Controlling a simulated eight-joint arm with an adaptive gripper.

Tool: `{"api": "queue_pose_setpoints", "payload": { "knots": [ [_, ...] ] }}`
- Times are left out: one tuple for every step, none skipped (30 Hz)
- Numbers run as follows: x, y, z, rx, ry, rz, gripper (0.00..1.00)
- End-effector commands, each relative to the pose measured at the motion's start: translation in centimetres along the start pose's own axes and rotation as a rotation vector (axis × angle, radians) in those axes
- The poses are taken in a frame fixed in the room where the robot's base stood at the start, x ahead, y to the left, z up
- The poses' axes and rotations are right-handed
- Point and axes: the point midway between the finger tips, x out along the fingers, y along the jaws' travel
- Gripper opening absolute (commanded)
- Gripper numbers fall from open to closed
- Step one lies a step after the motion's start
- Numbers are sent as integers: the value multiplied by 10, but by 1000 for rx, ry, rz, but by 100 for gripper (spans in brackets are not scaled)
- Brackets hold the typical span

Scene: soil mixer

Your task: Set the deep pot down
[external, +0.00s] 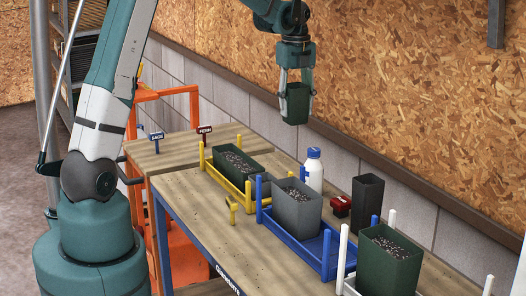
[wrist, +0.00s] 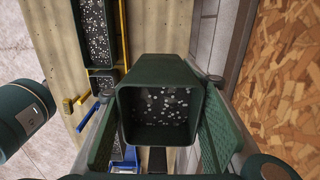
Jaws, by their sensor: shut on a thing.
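A dark green square pot (external: 295,104) hangs in my gripper (external: 296,88), high above the back of the bench and apart from it. In the wrist view the pot (wrist: 160,70) shows its open mouth, with dark, white-flecked soil inside. My gripper's pads (wrist: 160,128) stand on both sides of it. The gripper is shut on the pot. The pot looks roughly upright in the external view. Which pot the task calls deep is not labelled.
The bench (external: 185,190) holds a yellow rack (external: 224,182) with a long green planter, a blue rack (external: 296,243) with a grey pot (external: 297,212), and a white rack (external: 343,262) with a green pot (external: 389,268). A bottle (external: 314,172) and tall black pot (external: 368,200) stand near the wall. Signs (external: 204,131) stand at the far end.

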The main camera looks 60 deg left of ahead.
Motion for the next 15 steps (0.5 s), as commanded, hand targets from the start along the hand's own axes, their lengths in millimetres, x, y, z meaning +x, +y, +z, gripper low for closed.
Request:
{"api": "queue_pose_setpoints", "payload": {
  "knots": [
    [10,0,0,-1,0,0,25],
    [16,0,0,-1,0,0,25],
    [24,0,1,-1,0,0,25],
    [32,0,1,-1,0,0,25],
    [38,0,0,-1,0,0,25],
    [46,0,0,-1,0,0,25],
    [53,0,0,-1,0,0,25],
    [60,0,0,-1,0,0,25],
    [68,0,0,-1,0,0,25],
    [73,0,0,-1,0,0,25],
    [78,0,0,-1,0,0,25],
    [83,0,0,-1,0,0,25],
    [86,0,0,-1,0,0,25],
    [89,0,0,-1,0,0,25],
    [92,0,0,-1,0,0,25]
  ]
}}
